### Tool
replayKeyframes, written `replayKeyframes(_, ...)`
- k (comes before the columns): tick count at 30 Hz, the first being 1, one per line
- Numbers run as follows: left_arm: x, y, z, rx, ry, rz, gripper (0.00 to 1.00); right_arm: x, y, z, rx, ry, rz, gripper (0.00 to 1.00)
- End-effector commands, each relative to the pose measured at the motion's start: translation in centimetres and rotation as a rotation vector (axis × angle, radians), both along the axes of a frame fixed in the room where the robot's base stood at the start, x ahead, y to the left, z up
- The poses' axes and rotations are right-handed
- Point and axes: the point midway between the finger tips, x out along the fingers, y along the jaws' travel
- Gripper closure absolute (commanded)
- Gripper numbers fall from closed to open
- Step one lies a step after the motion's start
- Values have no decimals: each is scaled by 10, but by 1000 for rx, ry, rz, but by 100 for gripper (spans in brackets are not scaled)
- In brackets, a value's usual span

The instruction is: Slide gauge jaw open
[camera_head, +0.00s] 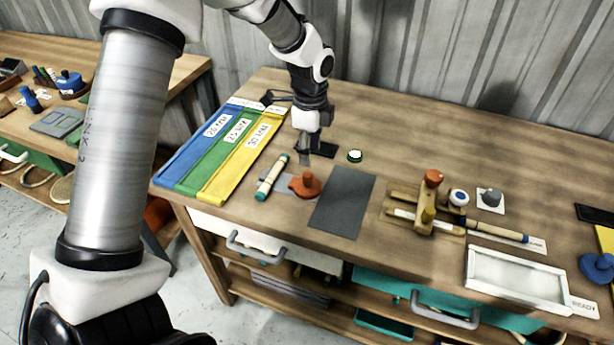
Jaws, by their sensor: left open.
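A small gauge-like tool with an orange round knob (306,186) lies near the front left of the workbench, partly on a pale grey plate (284,181). I cannot make out its jaw or how far it is open. My left gripper (304,158) points down just behind the orange knob and looks apart from it. It is open, and its fingers are small and partly dark in this view. A light rod with green ends (271,178) lies to the left of the knob. My right gripper is not in view.
Blue (195,148), green (216,156) and yellow (240,164) labelled strips lie left. A dark grey mat (343,201) lies right of the knob. A wooden jig (428,203) and a white tray (516,280) stand further right.

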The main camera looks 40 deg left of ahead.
Motion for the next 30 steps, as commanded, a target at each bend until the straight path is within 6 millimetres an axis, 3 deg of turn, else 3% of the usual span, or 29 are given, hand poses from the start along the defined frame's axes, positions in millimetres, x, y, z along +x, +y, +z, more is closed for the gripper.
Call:
replayKeyframes(1, 0, 1, -20, 0, -3, 0, 49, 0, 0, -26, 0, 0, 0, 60)
replayKeyframes(2, 0, 1, -20, 0, -3, 0, 49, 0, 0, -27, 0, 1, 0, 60)
replayKeyframes(6, -1, 1, -25, 0, 1, -1, 49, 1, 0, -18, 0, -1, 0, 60)
replayKeyframes(16, -1, 1, -82, -1, 0, 1, 49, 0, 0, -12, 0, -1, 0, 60)
replayKeyframes(25, -1, 1, -89, -1, -2, 0, 49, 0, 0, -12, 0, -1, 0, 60)
replayKeyframes(29, -1, 1, -89, -1, -2, 0, 95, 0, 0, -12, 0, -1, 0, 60)
replayKeyframes(30, -1, 1, -89, -1, -2, 0, 100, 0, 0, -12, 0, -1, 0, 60)
